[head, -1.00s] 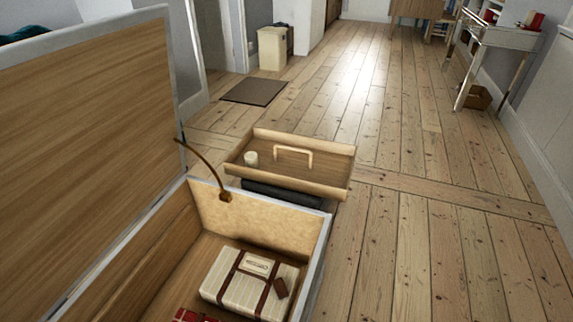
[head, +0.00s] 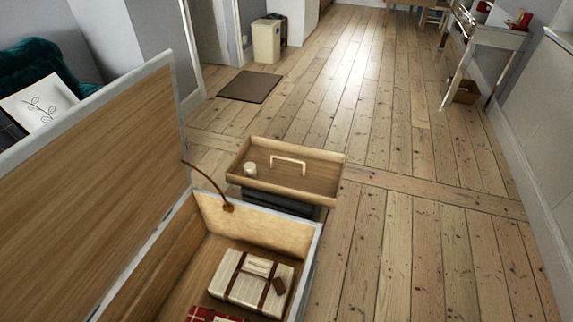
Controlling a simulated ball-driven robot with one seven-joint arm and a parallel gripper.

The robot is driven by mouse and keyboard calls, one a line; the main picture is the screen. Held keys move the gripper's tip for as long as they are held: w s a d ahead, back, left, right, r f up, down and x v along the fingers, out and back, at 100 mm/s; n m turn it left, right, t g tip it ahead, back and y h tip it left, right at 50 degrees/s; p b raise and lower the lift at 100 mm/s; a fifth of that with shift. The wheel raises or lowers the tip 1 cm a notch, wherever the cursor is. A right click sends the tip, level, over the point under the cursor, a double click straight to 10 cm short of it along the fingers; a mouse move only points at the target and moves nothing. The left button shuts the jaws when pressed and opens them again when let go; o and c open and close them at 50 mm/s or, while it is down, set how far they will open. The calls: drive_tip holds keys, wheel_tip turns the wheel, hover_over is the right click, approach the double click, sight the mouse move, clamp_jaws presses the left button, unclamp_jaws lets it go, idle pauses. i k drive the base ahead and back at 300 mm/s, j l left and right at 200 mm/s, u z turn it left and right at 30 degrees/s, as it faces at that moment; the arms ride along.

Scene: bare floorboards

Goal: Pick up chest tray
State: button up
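The chest tray (head: 322,183) is a shallow wooden tray with a pale handle (head: 288,163) standing up in it. It sits just beyond the far end of the open chest (head: 312,262), on top of something dark (head: 282,203). A small white cylinder (head: 250,170) stands in the tray's left end. The chest's wooden lid (head: 110,175) is raised at the left. My gripper does not show in the head view.
A cream case with dark straps (head: 252,283) and a red plaid item (head: 207,315) lie in the chest. Floorboards to the right are clear. A brown mat (head: 249,87), a cream bin (head: 267,42) and a white side table (head: 497,38) stand farther off.

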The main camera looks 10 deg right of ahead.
sight(307, 174)
drive_tip(key=i+l+u, duration=0.2)
drive_tip(key=i+l, duration=0.25)
drive_tip(key=i, duration=0.2)
drive_tip(key=i+l+u, duration=0.2)
drive_tip(key=i+l, duration=0.35)
drive_tip(key=i+l+u, duration=0.15)
drive_tip(key=i+l, duration=0.45)
drive_tip(key=i+l+u, duration=0.2)
drive_tip(key=i+l, duration=0.35)
drive_tip(key=l, duration=0.25)
